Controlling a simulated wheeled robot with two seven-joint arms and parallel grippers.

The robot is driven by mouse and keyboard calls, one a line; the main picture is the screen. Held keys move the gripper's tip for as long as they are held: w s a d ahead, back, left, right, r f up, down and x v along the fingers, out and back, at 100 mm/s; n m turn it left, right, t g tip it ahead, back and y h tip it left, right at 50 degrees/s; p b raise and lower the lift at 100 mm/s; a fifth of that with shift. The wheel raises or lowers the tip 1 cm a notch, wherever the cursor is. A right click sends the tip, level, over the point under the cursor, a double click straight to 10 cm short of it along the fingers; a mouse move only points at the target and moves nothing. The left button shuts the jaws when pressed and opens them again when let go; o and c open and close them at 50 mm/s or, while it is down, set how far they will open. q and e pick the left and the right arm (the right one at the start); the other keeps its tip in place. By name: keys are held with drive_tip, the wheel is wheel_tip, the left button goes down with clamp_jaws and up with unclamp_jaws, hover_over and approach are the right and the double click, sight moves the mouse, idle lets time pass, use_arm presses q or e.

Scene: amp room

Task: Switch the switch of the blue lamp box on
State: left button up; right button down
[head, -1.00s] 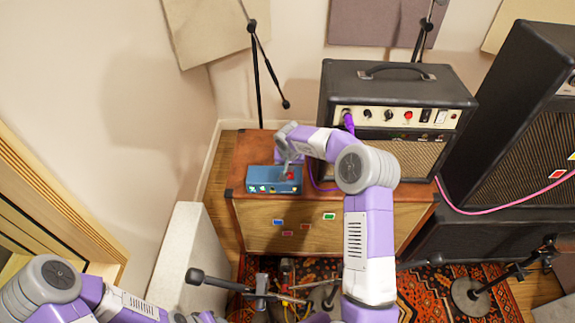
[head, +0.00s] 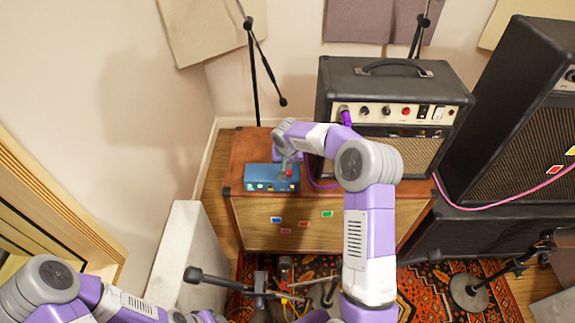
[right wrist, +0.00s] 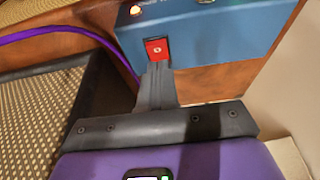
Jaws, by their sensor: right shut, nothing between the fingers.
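The blue lamp box (head: 257,177) sits on top of a brown wooden cabinet in the head view, and its face fills the top of the right wrist view (right wrist: 215,45). My right gripper (right wrist: 157,70) is shut and empty. Its tips are right at the lower edge of the red switch; I cannot tell whether they touch it. In the head view the right gripper (head: 287,163) reaches down over the box's right part. My left gripper cannot be made out.
The wooden cabinet (head: 247,150) carries a black amp head (head: 345,80) right of the box. A purple cable (right wrist: 60,34) runs close by. A thin black stand (head: 256,90) rises behind. Stacked black speakers stand right. Stands and a patterned rug (head: 425,285) lie in front.

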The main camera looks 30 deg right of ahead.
sight(288, 174)
wheel_tip(288, 174, up, 13)
drive_tip(key=p, duration=0.3)
drive_tip(key=shift+s+a+f+p, duration=0.15)
drive_tip(key=shift+s+a+p, duration=0.05)
drive_tip(key=shift+s+p, duration=0.2)
